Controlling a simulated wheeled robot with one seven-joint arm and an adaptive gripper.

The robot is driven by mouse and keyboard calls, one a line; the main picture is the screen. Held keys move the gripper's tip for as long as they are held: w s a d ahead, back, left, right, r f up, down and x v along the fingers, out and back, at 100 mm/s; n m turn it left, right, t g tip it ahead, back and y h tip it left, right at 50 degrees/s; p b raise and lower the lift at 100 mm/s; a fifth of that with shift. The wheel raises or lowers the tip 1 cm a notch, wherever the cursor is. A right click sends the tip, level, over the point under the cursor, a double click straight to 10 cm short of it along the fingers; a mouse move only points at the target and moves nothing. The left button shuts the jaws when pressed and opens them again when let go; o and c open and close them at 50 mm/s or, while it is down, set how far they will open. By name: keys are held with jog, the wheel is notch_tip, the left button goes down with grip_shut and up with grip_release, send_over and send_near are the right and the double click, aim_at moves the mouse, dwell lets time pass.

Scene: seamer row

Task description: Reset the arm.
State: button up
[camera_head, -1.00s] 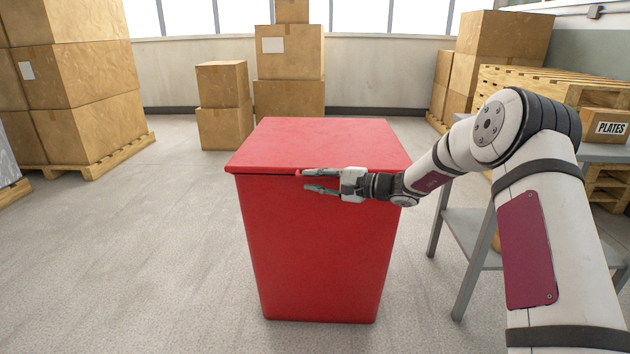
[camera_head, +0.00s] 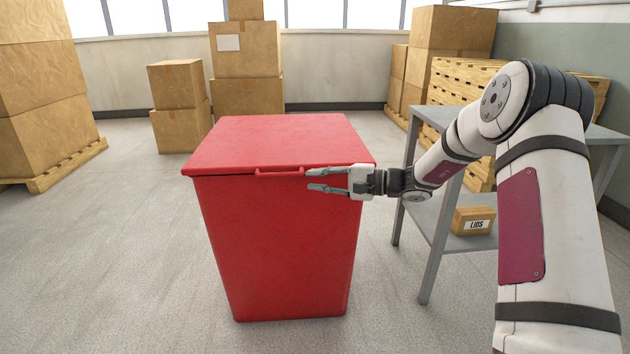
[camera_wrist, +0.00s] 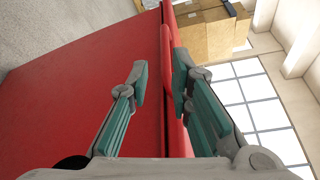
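My gripper (camera_head: 318,180) is in front of the upper right part of a red bin (camera_head: 275,245), pointing left in the head view. Its two fingers are apart with nothing between them. My arm comes in from the right, bent at the elbow. The bin's red lid (camera_head: 280,140) is closed, and its handle (camera_head: 280,173) sits at the front edge just left of my fingertips. In the wrist view the open fingers (camera_wrist: 160,85) show in front of the bin's red side (camera_wrist: 90,90) and lid edge. I cannot tell whether a finger touches the bin.
A grey table (camera_head: 438,215) stands right of the bin, behind my arm, with a box marked LIDS (camera_head: 474,220) on its lower shelf. Stacked cartons (camera_head: 246,65) stand behind the bin. Palletised cartons (camera_head: 40,90) stand at the left. The floor at the left is clear.

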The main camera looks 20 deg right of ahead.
jog(key=s+a+r+n+g+h, duration=0.1)
jog(key=s+a+r+n+g, duration=0.2)
jog(key=s, duration=0.5)
jog(key=s+a+r+n+g+h, duration=0.25)
jog(key=s+a, duration=0.25)
jog(key=s, duration=0.3)
jog(key=s+a+r+n+g+h, duration=0.1)
jog(key=s+a+r+n+g, duration=0.2)
jog(key=s, duration=0.6)
jog(key=s+d+f+h, duration=0.1)
jog(key=s+d+h, duration=0.2)
jog(key=s, duration=0.7)
jog(key=s+d+f+n+h, duration=0.1)
jog(key=s+d+h, duration=0.2)
jog(key=s, duration=0.6)
jog(key=s+d+f+h, duration=0.1)
jog(key=s+d+h, duration=0.3)
jog(key=s, duration=0.6)
notch_tip(320, 180, up, 39)
jog(key=t+p, duration=0.3)
jog(key=p, duration=3.4)
jog(key=shift+w+a+f, duration=0.2)
jog(key=shift+w+a, duration=0.1)
jog(key=shift+w, duration=0.05)
